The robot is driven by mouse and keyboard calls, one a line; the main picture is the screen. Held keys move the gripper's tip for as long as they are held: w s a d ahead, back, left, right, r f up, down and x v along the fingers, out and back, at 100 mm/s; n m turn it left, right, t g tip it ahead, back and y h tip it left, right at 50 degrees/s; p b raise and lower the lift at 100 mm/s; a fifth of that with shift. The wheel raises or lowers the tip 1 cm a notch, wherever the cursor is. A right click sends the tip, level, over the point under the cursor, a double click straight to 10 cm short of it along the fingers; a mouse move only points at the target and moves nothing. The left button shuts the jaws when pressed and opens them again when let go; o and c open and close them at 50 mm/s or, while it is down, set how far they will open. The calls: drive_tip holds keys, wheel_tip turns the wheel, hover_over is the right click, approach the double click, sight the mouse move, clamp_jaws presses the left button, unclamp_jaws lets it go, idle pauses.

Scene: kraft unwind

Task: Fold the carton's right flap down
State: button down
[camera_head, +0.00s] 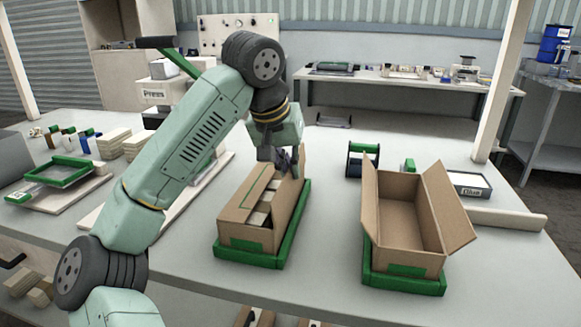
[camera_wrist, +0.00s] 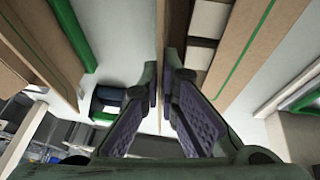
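The brown carton (camera_head: 248,232) sits in a green tray (camera_head: 250,258) in the middle of the table. Pale items show inside it through its partly open top. Its left flap (camera_head: 243,196), with a green stripe, lies inward over the left side. Its right flap (camera_head: 296,194) stands up; in the wrist view this flap (camera_wrist: 161,40) runs edge-on between my fingers. My gripper (camera_head: 284,160) is at the far end of that flap, with a fingertip on each side. In the wrist view my gripper (camera_wrist: 161,85) looks closed onto the thin board. The fingers hide part of the flap.
A second, empty carton (camera_head: 403,245) with flaps spread stands in a green tray (camera_head: 402,283) to the right. A dark green-framed spool (camera_head: 362,160) is behind, between the cartons. A glue box (camera_head: 468,184) is at the right. The table between the cartons is clear.

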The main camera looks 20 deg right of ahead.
sight(295, 183)
drive_tip(key=shift+a, duration=0.1)
drive_tip(key=shift+w+a+f+n+g+h+b, duration=0.4)
drive_tip(key=shift+g+h+b, duration=0.45)
drive_tip(key=shift+h, duration=0.55)
drive_tip(key=shift+w+a+f+n+g+h+b, duration=0.3)
drive_tip(key=shift+a+g+h+b, duration=0.5)
drive_tip(key=shift+h, duration=0.6)
drive_tip(key=shift+w+a+f+n+g+h+b, duration=0.25)
drive_tip(key=shift+f+n+g+h+b, duration=0.3)
drive_tip(key=shift+h+b, duration=0.65)
drive_tip(key=shift+r+h, duration=0.15)
drive_tip(key=shift+h, duration=0.15)
drive_tip(key=c, duration=2.3)
unclamp_jaws()
drive_tip(key=o, duration=0.5)
drive_tip(key=shift+c, duration=0.2)
